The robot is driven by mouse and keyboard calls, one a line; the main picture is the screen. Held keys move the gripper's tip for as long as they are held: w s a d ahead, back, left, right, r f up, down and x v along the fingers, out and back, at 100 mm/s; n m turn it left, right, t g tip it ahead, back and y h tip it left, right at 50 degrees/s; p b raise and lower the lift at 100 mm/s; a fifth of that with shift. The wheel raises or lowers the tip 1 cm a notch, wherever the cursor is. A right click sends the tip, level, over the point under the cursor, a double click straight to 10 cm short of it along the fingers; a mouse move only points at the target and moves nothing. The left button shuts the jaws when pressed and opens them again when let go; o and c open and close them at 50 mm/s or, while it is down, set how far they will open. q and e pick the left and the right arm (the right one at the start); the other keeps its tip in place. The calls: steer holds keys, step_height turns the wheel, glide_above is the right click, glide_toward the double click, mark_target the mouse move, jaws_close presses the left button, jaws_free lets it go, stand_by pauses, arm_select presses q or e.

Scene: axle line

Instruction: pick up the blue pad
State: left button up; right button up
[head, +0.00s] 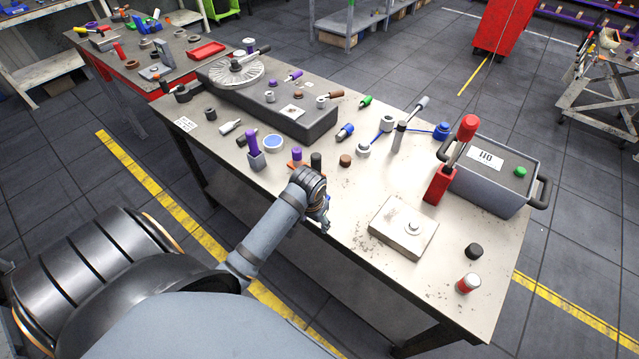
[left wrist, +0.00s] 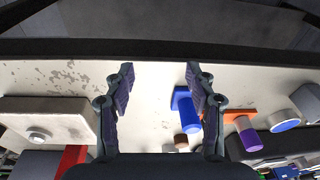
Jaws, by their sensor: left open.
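The blue pad (left wrist: 181,100) shows in the left wrist view near the table's front edge, with a blue upright part on it. The right-hand finger partly covers it. In the head view it is mostly or wholly hidden by my left gripper (head: 322,217). My right gripper is not in view.
An orange pad with a purple knob (left wrist: 241,122) is close by on the right in the wrist view. A pale box with a knob (head: 403,228) lies on the other side. A brown cylinder (head: 345,160) and a black cylinder (head: 316,160) stand behind the gripper.

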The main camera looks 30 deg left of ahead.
arm_select(q)
steer(key=shift+n+g+h, duration=0.3)
steer(key=shift+n+g, duration=0.5)
steer(key=shift+n, duration=0.1)
steer(key=w+a+r, duration=0.1)
steer(key=w+r, duration=0.2)
steer(key=w+a+r, duration=0.2)
steer(key=w, duration=0.1)
steer(key=w+a+r, duration=0.1)
steer(key=w+r, duration=0.2)
steer(key=w, duration=0.1)
steer(key=shift+a+r, duration=0.15)
steer(key=shift+r, duration=0.2)
steer(key=shift+a+r, duration=0.1)
steer(key=shift+r, duration=0.2)
step_height(320, 180, down, 6)
steer(key=b, duration=0.5)
steer(key=shift+r, duration=0.2)
steer(key=shift+w, duration=0.15)
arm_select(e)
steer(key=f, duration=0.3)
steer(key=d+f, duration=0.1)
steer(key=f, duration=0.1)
